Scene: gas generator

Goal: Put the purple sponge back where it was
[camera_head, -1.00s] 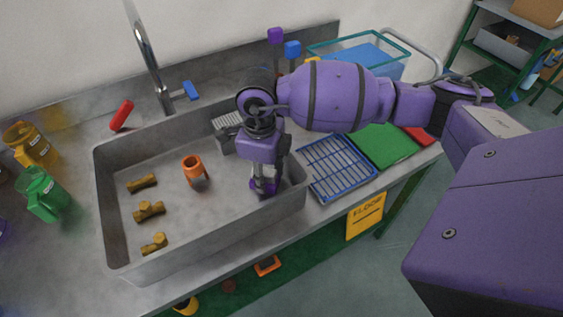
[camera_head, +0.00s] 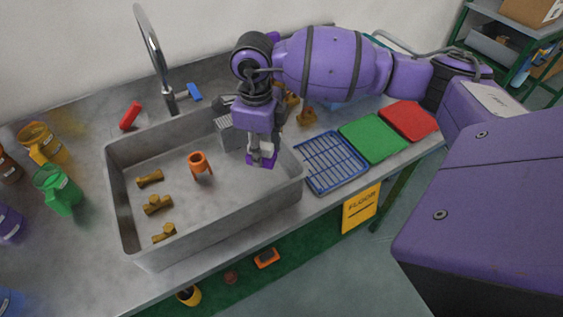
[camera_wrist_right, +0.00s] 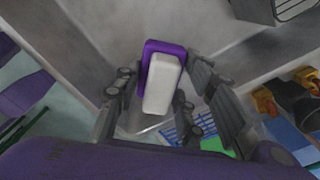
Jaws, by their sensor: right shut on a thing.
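The purple sponge (camera_head: 262,161) has a white block-like part on it and is in my right gripper (camera_head: 262,150), over the right part of the grey sink (camera_head: 205,235). In the right wrist view the sponge (camera_wrist_right: 162,78) shows its white face and purple edge between the two fingers of the right gripper (camera_wrist_right: 160,95). The right gripper is shut on it. How far the sponge is from the sink floor I cannot tell. My left gripper is not in view.
Inside the sink are an orange cup-like piece (camera_head: 200,164) and several brass fittings (camera_head: 157,205). A grey caddy (camera_head: 232,138) sits by the far sink wall. A blue rack (camera_head: 332,162), a green mat (camera_head: 374,138) and a red mat (camera_head: 409,118) lie right of the sink.

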